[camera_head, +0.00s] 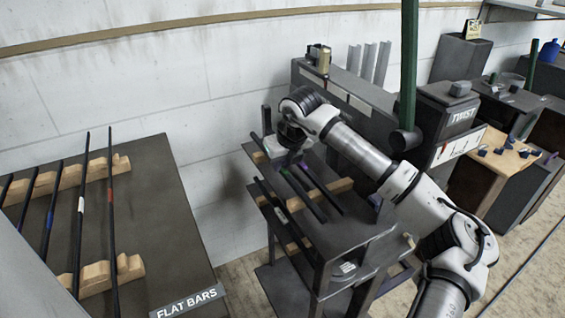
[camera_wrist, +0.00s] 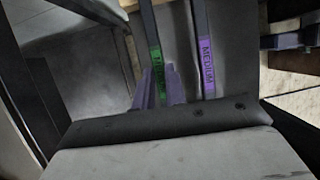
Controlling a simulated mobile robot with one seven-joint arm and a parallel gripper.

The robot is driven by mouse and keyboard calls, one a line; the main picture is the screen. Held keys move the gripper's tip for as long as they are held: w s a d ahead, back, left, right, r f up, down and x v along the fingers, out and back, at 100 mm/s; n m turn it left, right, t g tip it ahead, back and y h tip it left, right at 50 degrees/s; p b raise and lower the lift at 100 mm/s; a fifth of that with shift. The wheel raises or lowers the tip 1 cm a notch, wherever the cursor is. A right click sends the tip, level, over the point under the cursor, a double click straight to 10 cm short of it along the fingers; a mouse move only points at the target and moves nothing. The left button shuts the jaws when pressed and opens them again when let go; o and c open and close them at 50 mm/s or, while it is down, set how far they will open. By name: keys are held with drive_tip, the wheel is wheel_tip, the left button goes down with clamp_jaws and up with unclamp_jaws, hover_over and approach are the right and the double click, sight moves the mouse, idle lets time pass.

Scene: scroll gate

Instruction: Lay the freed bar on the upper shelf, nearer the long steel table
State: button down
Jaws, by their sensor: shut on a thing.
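The upper shelf (camera_head: 352,236) is a dark top on a rack in the middle of the head view. A dark bar with a green band (camera_head: 306,195) lies along it, on the side nearer the dark table at left; it also shows in the wrist view (camera_wrist: 151,28). A second bar with a purple "MEDIUM" band (camera_head: 326,193) lies to its right, apart from it; it shows in the wrist view too (camera_wrist: 205,55). My gripper (camera_wrist: 160,88) is shut on the green-banded bar near its band. In the head view, my wrist partly hides the bars' far ends.
A long dark table (camera_head: 165,210) labelled "FLAT BARS" stands at left with several banded bars on wooden notched rests. Bars also lie on a lower level of the rack. The grey twist machine (camera_head: 440,110) and a green post (camera_head: 408,60) stand close behind my arm.

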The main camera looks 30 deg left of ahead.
drive_tip(key=shift+f, duration=0.2)
idle(0.3)
drive_tip(key=c, duration=1.5)
unclamp_jaws()
drive_tip(key=shift+o, duration=0.7)
drive_tip(key=b+v, duration=0.1)
drive_tip(key=v, duration=1.3)
drive_tip(key=shift+b, duration=0.35)
drive_tip(key=shift+w+a+f, duration=0.1)
